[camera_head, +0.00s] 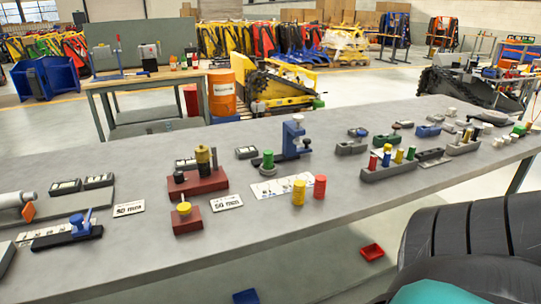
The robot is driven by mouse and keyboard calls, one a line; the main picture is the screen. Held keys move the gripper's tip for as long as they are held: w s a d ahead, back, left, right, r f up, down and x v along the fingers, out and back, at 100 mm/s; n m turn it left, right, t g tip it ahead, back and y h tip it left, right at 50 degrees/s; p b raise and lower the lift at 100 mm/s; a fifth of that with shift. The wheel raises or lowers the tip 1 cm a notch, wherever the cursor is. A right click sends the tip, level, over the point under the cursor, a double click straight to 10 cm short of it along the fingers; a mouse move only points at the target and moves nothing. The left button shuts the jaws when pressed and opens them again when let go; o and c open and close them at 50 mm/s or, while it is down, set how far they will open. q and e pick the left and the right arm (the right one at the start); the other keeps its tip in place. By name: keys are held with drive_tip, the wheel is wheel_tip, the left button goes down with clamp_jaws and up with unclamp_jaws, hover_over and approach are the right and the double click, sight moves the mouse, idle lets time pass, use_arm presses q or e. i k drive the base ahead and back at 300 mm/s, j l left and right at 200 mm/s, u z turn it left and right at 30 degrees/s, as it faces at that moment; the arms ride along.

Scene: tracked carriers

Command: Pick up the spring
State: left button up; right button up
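Several small coloured cylinders that look like coil springs stand on the long grey workbench (345,225). A yellow one (299,192) and a red one (320,187) stand side by side near the front edge, at the end of a white printed strip. A green one (268,159) stands upright on a round grey base just behind them. More blue, red, yellow and green ones stand in a grey holder block (388,173) to the right. The frame does not show which one the task means. Neither of my grippers shows in this view.
A red block fixture (198,182) and a smaller red block (187,219) stand left of the springs, beside printed labels. A blue upright press (293,135) stands behind. The bench front between the springs and the right is clear. A red tray (372,252) lies on the floor.

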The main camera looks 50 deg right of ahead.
sight(269, 163)
drive_tip(key=z, duration=1.6)
